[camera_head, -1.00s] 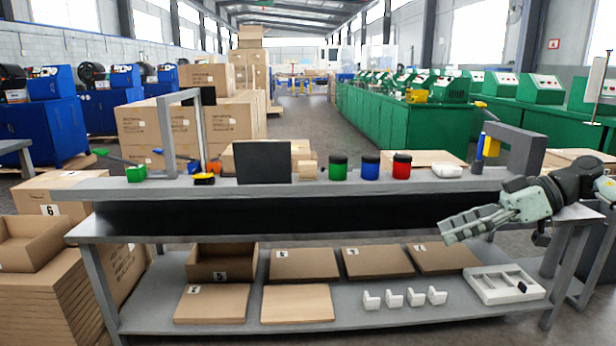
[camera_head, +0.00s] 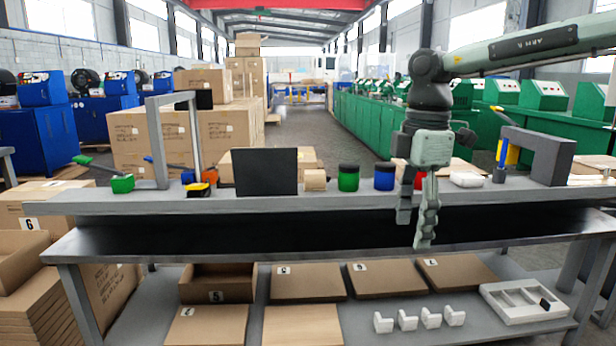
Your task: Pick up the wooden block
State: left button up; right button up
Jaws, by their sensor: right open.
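The small tan wooden block (camera_head: 315,180) sits on the upper shelf of the workbench, just right of the black panel and left of the green jar (camera_head: 348,177). My right gripper (camera_head: 415,225) points down in front of the shelf, to the right of the block and well apart from it. Its fingers are open and empty, and it partly hides the red jar (camera_head: 420,180). My left gripper is not in view.
The black panel (camera_head: 265,172) stands upright beside the block. The blue jar (camera_head: 384,176) is between the green jar and my right gripper. A grey frame (camera_head: 197,140) stands on the left. The dark bench surface (camera_head: 200,243) below the shelf is clear.

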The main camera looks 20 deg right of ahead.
aim_at(314, 180)
jog(key=i, duration=1.6)
